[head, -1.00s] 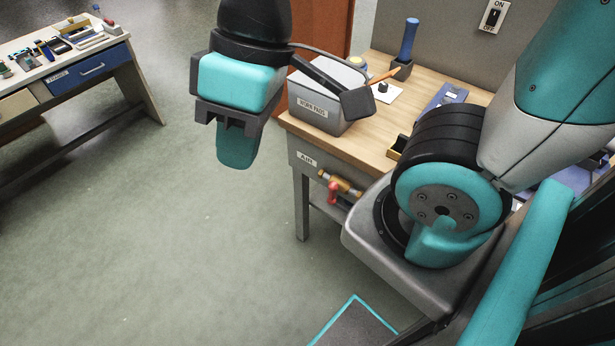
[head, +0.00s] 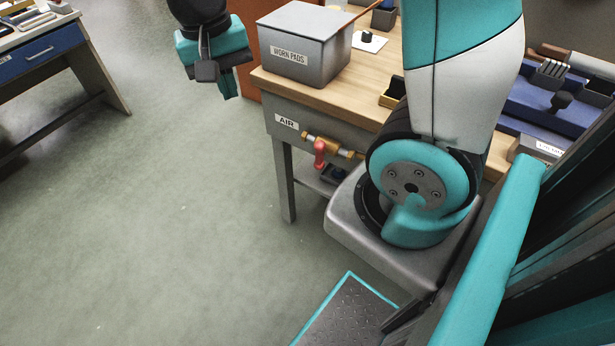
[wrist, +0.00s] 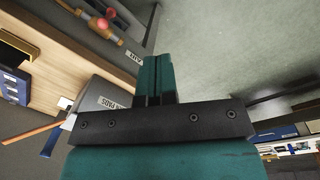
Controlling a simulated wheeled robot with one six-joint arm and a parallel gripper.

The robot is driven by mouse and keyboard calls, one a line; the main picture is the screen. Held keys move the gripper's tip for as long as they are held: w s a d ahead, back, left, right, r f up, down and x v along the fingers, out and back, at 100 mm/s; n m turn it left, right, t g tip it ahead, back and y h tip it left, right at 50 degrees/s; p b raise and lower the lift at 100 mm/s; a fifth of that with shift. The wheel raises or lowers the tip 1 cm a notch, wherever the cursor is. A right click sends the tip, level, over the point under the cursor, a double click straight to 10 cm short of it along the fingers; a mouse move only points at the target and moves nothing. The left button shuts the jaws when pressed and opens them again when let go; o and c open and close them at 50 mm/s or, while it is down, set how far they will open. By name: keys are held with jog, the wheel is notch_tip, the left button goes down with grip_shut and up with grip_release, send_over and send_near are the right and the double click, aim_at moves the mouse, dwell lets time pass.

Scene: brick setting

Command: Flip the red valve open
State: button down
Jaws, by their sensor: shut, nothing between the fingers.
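The red valve handle (head: 320,153) hangs down from a brass pipe fitting (head: 326,141) on the front of the wooden workbench (head: 345,118), just right of the AIR label (head: 286,122). In the wrist view the red handle (wrist: 102,25) shows at the upper left, on the brass fitting (wrist: 88,12). My gripper (head: 232,97) is in the air left of the bench, above and left of the valve and apart from it. In the wrist view its teal fingers (wrist: 154,75) are together with nothing between them.
A grey WORN PADS bin (head: 300,45) stands on the bench's left corner, close to my gripper. A bench leg (head: 285,180) stands below the AIR label. A second table with a blue drawer (head: 42,52) is at the far left. The floor between is clear.

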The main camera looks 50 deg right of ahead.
aim_at(320, 156)
jog(key=w+d+f+m+g+h+b, duration=0.1)
jog(key=d+f+m+b, duration=0.4)
jog(key=f, duration=0.5)
jog(key=w+d+f+m+g+h+b, duration=0.2)
jog(key=w+d+f+m+b, duration=0.2)
jog(key=d+f+m, duration=0.3)
notch_tip(320, 156, down, 3)
jog(key=shift+d+f+h+b, duration=0.2)
jog(key=shift+d+h+b, duration=0.2)
jog(key=shift+d+b, duration=0.25)
jog(key=shift+d+f, duration=0.1)
jog(key=shift+d, duration=0.05)
jog(key=s+d+f+b, duration=0.1)
jog(key=s+d+f, duration=0.3)
jog(key=s+f, duration=0.3)
jog(key=shift+f+b, duration=0.35)
jog(key=shift+f, duration=1.15)
jog(key=shift+s+d+g, duration=0.1)
jog(key=shift+d+g, duration=0.05)
jog(key=shift+g, duration=0.25)
